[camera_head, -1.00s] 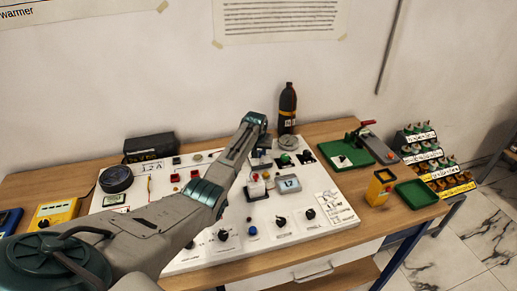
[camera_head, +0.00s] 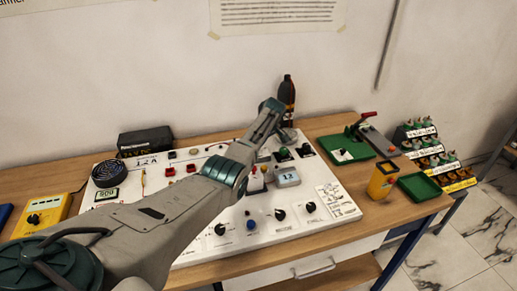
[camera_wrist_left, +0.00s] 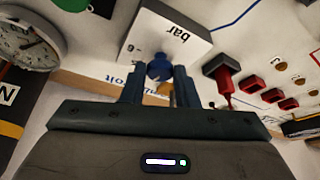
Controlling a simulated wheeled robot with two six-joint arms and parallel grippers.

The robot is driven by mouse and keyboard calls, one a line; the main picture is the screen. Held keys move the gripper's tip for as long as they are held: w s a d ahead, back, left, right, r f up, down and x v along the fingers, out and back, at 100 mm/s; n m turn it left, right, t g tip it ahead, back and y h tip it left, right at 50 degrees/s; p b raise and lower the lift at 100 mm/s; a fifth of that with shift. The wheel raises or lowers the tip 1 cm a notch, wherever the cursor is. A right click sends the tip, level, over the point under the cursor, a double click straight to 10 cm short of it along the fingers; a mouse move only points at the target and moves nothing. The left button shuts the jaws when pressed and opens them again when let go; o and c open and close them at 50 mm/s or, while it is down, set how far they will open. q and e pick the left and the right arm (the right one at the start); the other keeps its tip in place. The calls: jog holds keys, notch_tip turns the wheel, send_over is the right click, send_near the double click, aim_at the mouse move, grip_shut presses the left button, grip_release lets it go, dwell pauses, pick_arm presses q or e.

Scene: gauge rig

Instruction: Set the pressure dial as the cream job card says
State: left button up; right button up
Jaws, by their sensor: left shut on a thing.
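In the left wrist view my left gripper (camera_wrist_left: 160,85) is shut on a blue knob (camera_wrist_left: 159,68). The knob stands against a white box marked "bar" (camera_wrist_left: 165,38), which appears upside down. A round white gauge (camera_wrist_left: 30,45) is at the left. In the head view my left arm reaches over the white panel (camera_head: 180,250); its fingers and the held knob are hidden there. A small grey display (camera_head: 287,178) seems to read 12. A pale sheet of text (camera_head: 280,12) is taped to the wall, too small to read. I cannot tell which card is the cream one. My right gripper is not in view.
A red-topped part (camera_wrist_left: 226,82) and red buttons (camera_wrist_left: 268,88) are near the gripper. A dark bottle (camera_head: 287,92) stands behind the panel. A green tray (camera_head: 419,187), yellow container (camera_head: 383,180) and green-based press (camera_head: 345,150) are at the right. A yellow meter (camera_head: 42,212) is at the left.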

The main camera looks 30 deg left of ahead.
pick_arm(q)
jog(key=shift+w+n+g+b, duration=0.1)
jog(key=shift+n+g+b, duration=0.2)
jog(key=shift+n+b, duration=0.4)
jog(key=shift+r, duration=0.1)
jog(key=o, duration=1)
jog(key=b+v, duration=0.2)
jog(key=v, duration=0.8)
jog(key=shift+d+r, duration=0.25)
jog(key=shift+r, duration=0.05)
